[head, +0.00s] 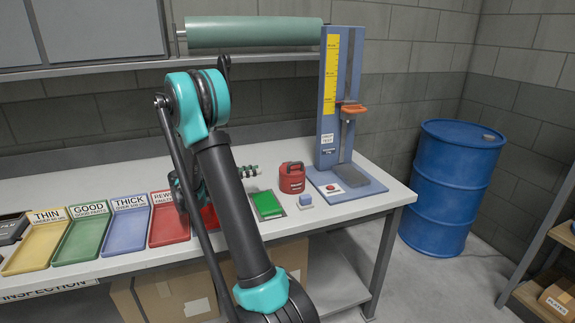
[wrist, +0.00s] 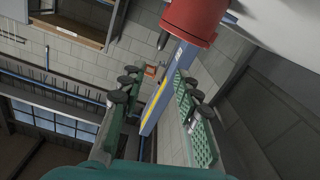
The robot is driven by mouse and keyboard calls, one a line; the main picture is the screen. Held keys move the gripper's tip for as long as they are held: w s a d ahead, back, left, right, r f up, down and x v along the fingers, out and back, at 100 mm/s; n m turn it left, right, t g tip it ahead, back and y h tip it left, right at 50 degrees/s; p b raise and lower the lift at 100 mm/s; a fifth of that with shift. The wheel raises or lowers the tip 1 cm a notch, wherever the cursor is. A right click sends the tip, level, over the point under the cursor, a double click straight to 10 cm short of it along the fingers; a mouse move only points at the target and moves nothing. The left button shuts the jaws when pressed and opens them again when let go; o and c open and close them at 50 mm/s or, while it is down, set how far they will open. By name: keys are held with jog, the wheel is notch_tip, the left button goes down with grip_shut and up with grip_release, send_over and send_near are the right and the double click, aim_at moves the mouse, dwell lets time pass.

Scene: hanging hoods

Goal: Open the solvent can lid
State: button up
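The red solvent can (head: 291,180) stands upright on the bench, just left of the blue measuring stand. Its dark lid sits on top and looks closed, though the detail is small. In the wrist view the red can (wrist: 195,18) shows at the top edge, partly cut off, beyond the fingers. My gripper (head: 248,169) is left of the can at about its height, mostly hidden behind my arm. In the wrist view my gripper (wrist: 158,90) is open, with nothing between its two green fingers, and apart from the can.
A blue stand (head: 345,190) with a yellow scale rises right of the can. A green pad (head: 267,205) and a small blue block (head: 306,200) lie in front. Sorting trays (head: 94,240) line the bench's left. A blue drum (head: 443,185) stands on the floor at right.

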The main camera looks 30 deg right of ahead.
aim_at(295, 164)
jog(key=x, duration=1.6)
jog(key=shift+s+d, duration=0.15)
jog(key=shift+c, duration=0.4)
grip_shut()
jog(key=shift+f, duration=0.1)
